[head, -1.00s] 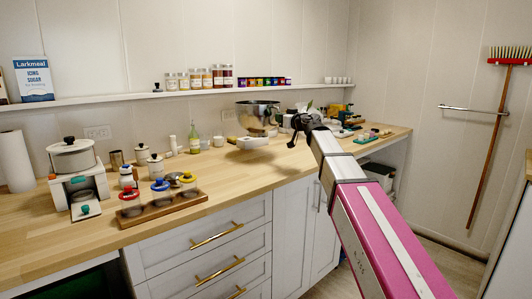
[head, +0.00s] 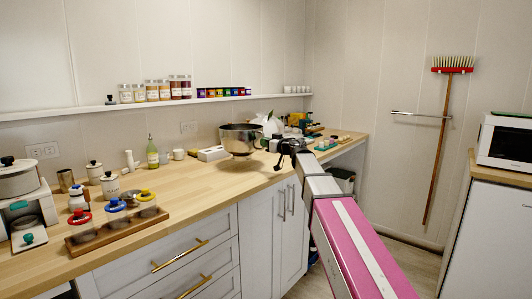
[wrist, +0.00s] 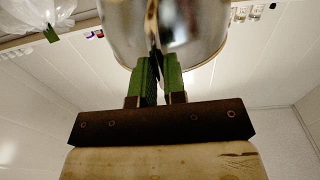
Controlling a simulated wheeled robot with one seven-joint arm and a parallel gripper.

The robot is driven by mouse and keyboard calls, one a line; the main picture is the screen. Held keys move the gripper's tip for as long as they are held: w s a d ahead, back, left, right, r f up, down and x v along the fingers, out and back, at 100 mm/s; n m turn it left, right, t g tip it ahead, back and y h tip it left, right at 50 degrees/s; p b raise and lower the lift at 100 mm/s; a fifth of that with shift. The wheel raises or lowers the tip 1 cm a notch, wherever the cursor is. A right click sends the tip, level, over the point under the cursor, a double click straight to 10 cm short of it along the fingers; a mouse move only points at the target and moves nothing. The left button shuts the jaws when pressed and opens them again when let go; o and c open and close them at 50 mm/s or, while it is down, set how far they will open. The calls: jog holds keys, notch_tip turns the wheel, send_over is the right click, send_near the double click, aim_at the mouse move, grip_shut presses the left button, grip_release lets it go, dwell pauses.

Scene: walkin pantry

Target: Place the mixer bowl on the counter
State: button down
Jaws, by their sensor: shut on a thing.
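The steel mixer bowl (head: 238,140) is upright in the head view, above or on the back half of the wooden counter (head: 185,197); a dark shadow lies beneath it. I cannot tell whether its base touches the counter. My gripper (head: 273,145) reaches it from the right. In the wrist view the green fingers of my gripper (wrist: 160,80) are closed together at the shiny bowl (wrist: 165,32), shut on its near side. The exact grip point is partly hidden by the fingers.
A low white block (head: 212,153) sits left of the bowl. A green bottle (head: 152,154), jars and a wooden rack (head: 118,228) with coloured lids stand further left. A plastic bag (head: 270,124) and small items lie behind and right. The front middle counter is clear.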

notch_tip(320, 180, down, 4)
dwell(0.4)
jog(key=c, duration=1.2)
grip_release()
